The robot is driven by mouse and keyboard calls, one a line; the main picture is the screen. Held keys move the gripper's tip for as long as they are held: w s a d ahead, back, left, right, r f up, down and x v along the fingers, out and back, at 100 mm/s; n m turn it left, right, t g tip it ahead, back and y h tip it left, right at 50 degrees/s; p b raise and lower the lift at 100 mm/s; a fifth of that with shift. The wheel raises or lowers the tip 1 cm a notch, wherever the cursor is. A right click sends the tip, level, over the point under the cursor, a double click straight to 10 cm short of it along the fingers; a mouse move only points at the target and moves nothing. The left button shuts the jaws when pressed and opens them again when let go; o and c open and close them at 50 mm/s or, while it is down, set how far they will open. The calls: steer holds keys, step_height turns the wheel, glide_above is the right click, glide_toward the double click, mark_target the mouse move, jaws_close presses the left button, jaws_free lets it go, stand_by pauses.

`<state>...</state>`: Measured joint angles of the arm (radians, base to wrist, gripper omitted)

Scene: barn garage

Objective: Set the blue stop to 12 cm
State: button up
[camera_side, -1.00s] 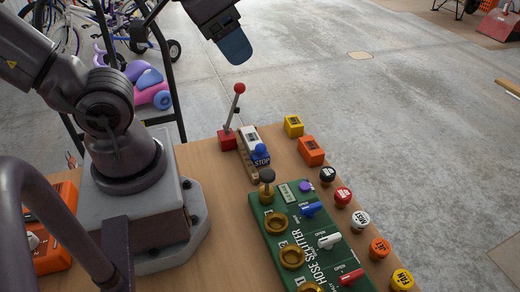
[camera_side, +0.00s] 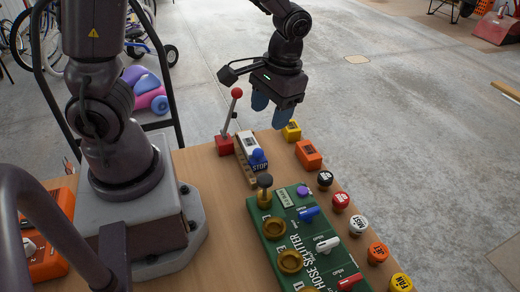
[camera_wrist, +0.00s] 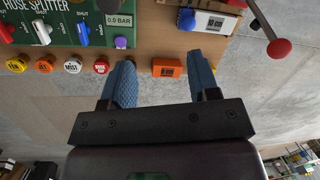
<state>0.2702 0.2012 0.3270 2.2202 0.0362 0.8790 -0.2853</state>
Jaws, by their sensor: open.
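The blue stop (camera_side: 257,157), with a rounded blue knob and a STOP label, sits on a wooden strip beside a white block (camera_side: 246,142) on the workbench. In the wrist view the blue knob (camera_wrist: 187,18) is at the top, next to the white block (camera_wrist: 216,22) with its dark display. The display's figures are too small to read surely. My gripper (camera_side: 271,116) is open and empty, above the far end of the bench and apart from the stop. In the wrist view its blue fingertips (camera_wrist: 160,78) are spread, with an orange block seen between them.
A red-knobbed lever (camera_side: 231,118) stands close beside the stop. The green hose splitter panel (camera_side: 283,238) lies nearer the camera. An orange block (camera_side: 308,154), a yellow block (camera_side: 292,131) and several round labelled buttons line the bench's right edge.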

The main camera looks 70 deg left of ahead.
mark_target(260, 150)
steer(key=w+a+f+n+g+y, duration=0.1)
steer(key=w+a+f+n+y, duration=0.1)
steer(key=w+a+f+n, duration=0.25)
steer(key=shift+n, duration=0.45)
steer(key=x, duration=0.8)
steer(key=s+x, duration=0.1)
steer(key=x, duration=0.4)
steer(key=shift+d, duration=0.2)
